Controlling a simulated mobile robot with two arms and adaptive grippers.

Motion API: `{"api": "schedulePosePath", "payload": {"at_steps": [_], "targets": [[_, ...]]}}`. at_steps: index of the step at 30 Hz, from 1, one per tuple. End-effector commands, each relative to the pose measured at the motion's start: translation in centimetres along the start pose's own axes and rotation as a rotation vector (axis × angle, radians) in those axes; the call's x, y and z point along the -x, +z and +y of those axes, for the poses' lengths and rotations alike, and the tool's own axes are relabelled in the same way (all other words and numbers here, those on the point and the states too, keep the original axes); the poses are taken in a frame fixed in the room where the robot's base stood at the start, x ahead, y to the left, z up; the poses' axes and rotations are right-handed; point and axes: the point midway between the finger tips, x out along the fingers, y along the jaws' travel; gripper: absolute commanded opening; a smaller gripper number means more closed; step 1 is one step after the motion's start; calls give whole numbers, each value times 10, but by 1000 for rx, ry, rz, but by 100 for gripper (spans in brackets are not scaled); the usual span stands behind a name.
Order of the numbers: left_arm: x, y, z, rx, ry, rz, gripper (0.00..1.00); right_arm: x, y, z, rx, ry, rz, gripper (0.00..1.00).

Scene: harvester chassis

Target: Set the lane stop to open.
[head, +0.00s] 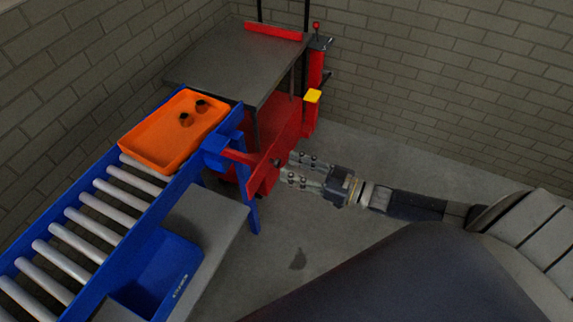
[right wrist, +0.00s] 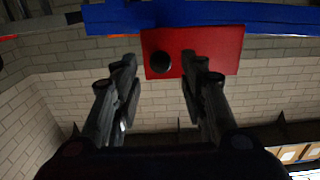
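The lane stop appears to be the red lever (head: 240,156) at a blue block (head: 216,150) on the side of the roller lane (head: 95,205). A red plate (head: 262,180) hangs at its outer end, and the right wrist view also shows a red plate (right wrist: 215,50) with a dark round knob (right wrist: 160,64). My right gripper (head: 285,168) is open, its fingers pointing at the plate. In the right wrist view the knob lies between the fingertips (right wrist: 160,68), with gaps on both sides. I cannot tell its depth. My left gripper is not in view.
An orange tray (head: 160,158) with two dark round parts sits on the rollers. A blue bin (head: 160,275) is below the lane.

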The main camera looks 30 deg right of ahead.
Motion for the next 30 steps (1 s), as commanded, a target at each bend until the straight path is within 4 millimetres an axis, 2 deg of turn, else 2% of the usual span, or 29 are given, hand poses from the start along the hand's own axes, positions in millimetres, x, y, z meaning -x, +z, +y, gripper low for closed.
{"api": "schedulePosePath", "payload": {"at_steps": [1,6,12,18,30], "targets": [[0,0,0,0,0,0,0,13,2,0,-2,0,-6,39],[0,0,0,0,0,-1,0,49,2,-1,0,-1,-6,39],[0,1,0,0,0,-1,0,80,1,0,0,0,-3,39],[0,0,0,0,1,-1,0,91,0,0,1,0,0,39],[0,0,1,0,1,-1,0,91,0,0,1,0,0,39]]}}
